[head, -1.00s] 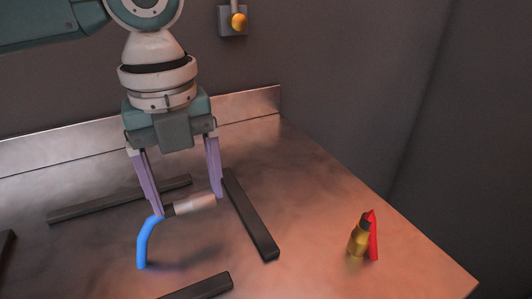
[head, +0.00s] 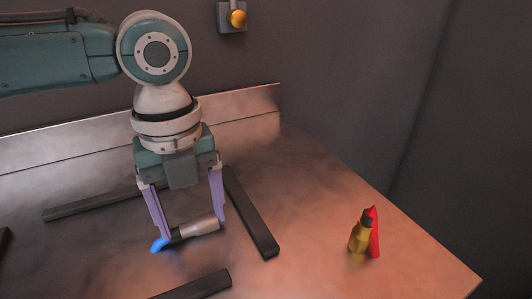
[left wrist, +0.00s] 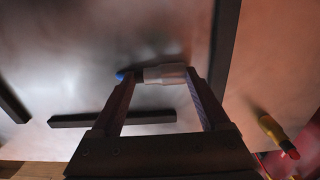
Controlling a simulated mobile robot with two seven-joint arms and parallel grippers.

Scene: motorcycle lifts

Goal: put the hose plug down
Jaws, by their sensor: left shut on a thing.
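The hose plug (head: 200,226) has a pale metallic cylinder, a dark collar and a blue end at its left. My left gripper (head: 194,228) is shut on it end to end, one finger at the dark collar and the other at the pale end. The plug lies across between the fingertips, just over or on the metal table; I cannot tell whether it touches. In the left wrist view the plug (left wrist: 163,73) also spans the fingertips, with the blue tip poking out at left. My right gripper is not in view.
Dark bars lie on the metal table (head: 320,220) around the plug: one right (head: 250,212), one behind (head: 95,203), one in front (head: 197,287). A brass fitting with a red part (head: 360,235) stands at the right. The table's right side is mostly clear.

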